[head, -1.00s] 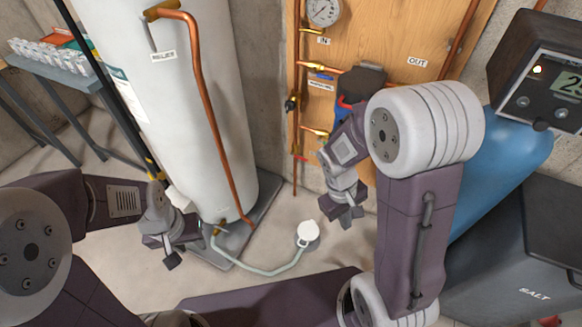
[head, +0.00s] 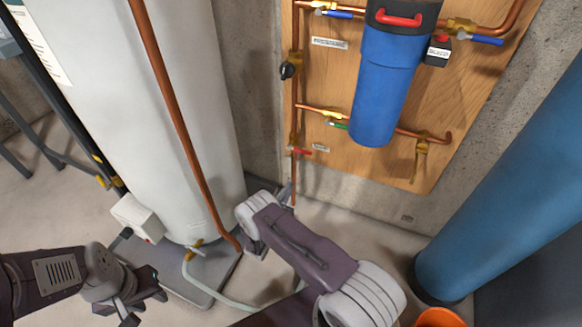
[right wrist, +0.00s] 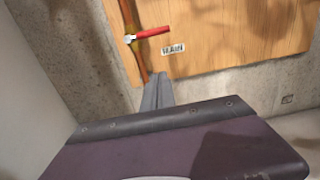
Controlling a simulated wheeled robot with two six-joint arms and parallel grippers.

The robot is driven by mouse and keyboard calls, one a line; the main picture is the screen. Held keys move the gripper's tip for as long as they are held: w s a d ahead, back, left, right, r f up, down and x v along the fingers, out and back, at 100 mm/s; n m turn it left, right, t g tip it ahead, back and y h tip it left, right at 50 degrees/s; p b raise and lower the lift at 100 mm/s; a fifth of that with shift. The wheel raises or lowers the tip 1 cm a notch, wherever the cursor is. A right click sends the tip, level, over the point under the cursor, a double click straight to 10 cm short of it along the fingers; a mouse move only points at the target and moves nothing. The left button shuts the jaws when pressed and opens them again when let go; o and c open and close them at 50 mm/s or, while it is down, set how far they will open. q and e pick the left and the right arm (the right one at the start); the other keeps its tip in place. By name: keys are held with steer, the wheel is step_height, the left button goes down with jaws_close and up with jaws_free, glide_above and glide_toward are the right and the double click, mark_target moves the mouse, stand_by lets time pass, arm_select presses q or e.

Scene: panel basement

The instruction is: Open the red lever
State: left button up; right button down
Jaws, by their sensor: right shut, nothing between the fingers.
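The red lever (head: 302,151) is a small handle low on the copper pipe at the left edge of the wooden panel. In the right wrist view the red lever (right wrist: 153,33) points right from the pipe, roughly level, above left of a small label. My right gripper (head: 288,188) is shut and empty, just below the lever in the head view. In the right wrist view its closed fingers (right wrist: 157,92) reach up toward the pipe below the lever, with a gap visible. My left gripper (head: 138,305) is low on the left, away from the panel; its finger spacing is unclear.
A blue filter housing (head: 385,85) with a red top handle hangs on the wooden panel (head: 335,75). A white tank (head: 130,110) with a copper pipe stands left. A blue cylinder (head: 500,190) and an orange bucket (head: 441,318) are at right. Concrete wall surrounds the panel.

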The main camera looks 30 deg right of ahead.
mark_target(300, 150)
stand_by(0.3)
steer(key=w+d+r+b, duration=0.4)
steer(key=w+d+b, duration=0.1)
steer(key=w+d, duration=0.2)
steer(key=shift+d+r, duration=0.25)
steer(key=shift+d, duration=0.35)
steer(key=shift+r, duration=0.1)
